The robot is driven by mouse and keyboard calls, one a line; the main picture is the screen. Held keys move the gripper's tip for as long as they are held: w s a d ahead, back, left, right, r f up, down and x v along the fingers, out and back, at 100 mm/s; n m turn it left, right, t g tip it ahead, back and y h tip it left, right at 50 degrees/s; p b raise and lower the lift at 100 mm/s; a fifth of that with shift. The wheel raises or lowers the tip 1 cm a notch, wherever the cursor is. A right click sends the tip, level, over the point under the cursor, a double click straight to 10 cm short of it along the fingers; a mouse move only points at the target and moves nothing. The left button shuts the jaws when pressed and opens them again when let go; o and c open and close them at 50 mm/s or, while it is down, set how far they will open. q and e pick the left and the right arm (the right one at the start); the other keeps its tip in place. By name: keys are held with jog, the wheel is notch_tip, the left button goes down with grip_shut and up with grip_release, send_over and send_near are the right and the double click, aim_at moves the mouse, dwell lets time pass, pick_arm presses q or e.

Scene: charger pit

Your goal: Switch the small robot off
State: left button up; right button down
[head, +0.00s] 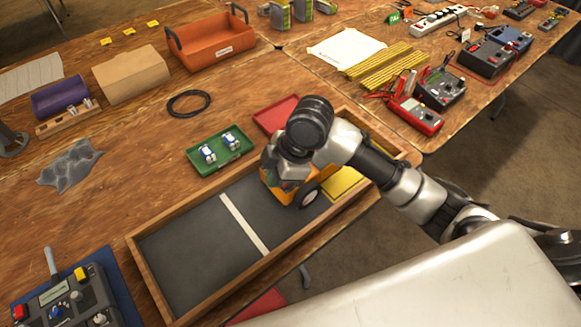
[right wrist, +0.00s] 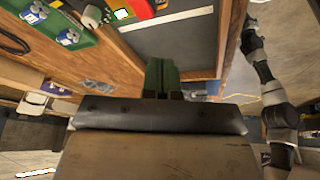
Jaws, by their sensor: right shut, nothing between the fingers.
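The small robot (head: 283,195), orange with dark wheels, stands in the wooden-framed pit (head: 180,245) toward its right end. My right arm reaches over it in the head view and hides much of its top. My right gripper (head: 284,172) is at the small robot; whether it touches cannot be told there. In the right wrist view my right gripper's green fingers (right wrist: 161,74) are together with nothing between them. Part of the small robot (right wrist: 140,9) shows at the top edge there, with a small white-and-green patch. Its switch cannot be made out. My left gripper is not seen.
A green tray (head: 192,157) with two small blue-and-white items and a red tray (head: 268,117) sit just beyond the pit. A yellow pad (head: 344,183) lies at the pit's right end. A control box (head: 70,303) stands front left. The pit's left part is clear.

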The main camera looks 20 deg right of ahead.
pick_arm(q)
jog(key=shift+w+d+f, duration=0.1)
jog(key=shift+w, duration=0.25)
pick_arm(e)
jog(key=w+d+r+n+g+h, duration=0.1)
jog(key=w+d+r+n, duration=0.2)
jog(key=r, duration=0.7)
jog(key=shift+w+d+r+n+g+h, duration=0.2)
jog(key=shift+d+r+n+g+h, duration=0.2)
jog(key=shift+d+n, duration=0.75)
jog(key=shift+d, duration=0.1)
jog(key=shift+m, duration=0.25)
jog(key=x, duration=0.8)
jog(key=d+x, duration=0.1)
jog(key=x, duration=0.4)
jog(key=shift+w+f+p, duration=0.1)
jog(key=shift+w+p, duration=0.1)
jog(key=shift+p, duration=0.1)
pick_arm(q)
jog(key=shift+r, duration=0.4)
pick_arm(e)
jog(key=shift+f, duration=0.5)
jog(key=shift+w+d+f+y, duration=0.1)
jog(key=shift+d+f+y, duration=0.1)
jog(key=shift+f+y, duration=0.2)
pick_arm(q)
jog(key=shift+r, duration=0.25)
jog(key=shift+p, duration=0.3)
pick_arm(e)
jog(key=shift+r, duration=0.1)
